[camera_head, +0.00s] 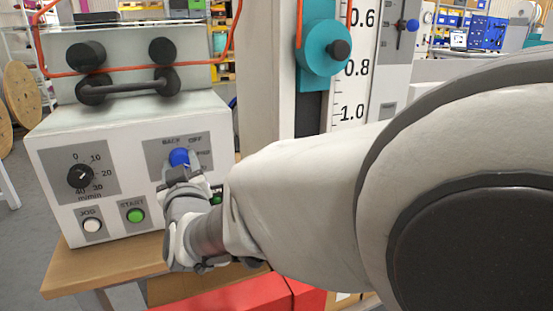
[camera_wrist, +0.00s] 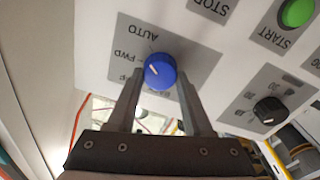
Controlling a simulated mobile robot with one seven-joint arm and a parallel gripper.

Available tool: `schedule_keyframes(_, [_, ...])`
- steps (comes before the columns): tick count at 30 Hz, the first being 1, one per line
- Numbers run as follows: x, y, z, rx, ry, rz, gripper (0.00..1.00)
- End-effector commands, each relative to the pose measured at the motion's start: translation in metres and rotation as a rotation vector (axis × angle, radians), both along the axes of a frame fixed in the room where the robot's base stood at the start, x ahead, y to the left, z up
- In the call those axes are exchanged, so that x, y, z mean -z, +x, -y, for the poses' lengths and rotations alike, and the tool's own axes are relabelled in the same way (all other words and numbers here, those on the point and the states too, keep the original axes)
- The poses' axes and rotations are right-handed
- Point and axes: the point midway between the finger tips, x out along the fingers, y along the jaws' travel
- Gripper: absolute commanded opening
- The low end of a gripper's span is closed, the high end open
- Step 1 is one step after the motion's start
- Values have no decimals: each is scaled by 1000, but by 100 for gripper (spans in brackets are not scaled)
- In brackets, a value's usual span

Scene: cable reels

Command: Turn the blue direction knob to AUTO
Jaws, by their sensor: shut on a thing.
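The blue direction knob (camera_head: 179,157) is on the front of the white control box, on a grey plate at its upper right. In the wrist view the knob (camera_wrist: 161,71) sits between the two fingertips, with a short white mark on its left half. The AUTO label (camera_wrist: 122,31) is further up the plate. My gripper (camera_head: 181,170) is shut on the knob, a finger on each side (camera_wrist: 160,74).
The control box (camera_head: 130,165) also has a black speed dial (camera_head: 81,176), a white JOG button (camera_head: 92,225) and a green START button (camera_head: 135,215). It stands on a wooden table (camera_head: 80,273). A red box (camera_head: 240,297) is below my forearm. A scale post stands behind.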

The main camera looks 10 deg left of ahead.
Motion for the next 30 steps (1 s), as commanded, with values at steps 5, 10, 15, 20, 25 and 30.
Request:
schedule_keyframes(5, [-1, 1, 1, 2, 82, -39, 0])
schedule_keyframes(10, [-1, 1, 1, 1, 124, -64, 0])
schedule_keyframes(15, [-2, 1, 0, 0, 142, -74, 0])
schedule_keyframes(20, [-2, 1, 0, 0, 146, -77, 0])
schedule_keyframes(25, [-2, 1, 0, 0, 146, -77, 0])
schedule_keyframes(30, [-2, 1, 0, 0, 145, -77, 72])
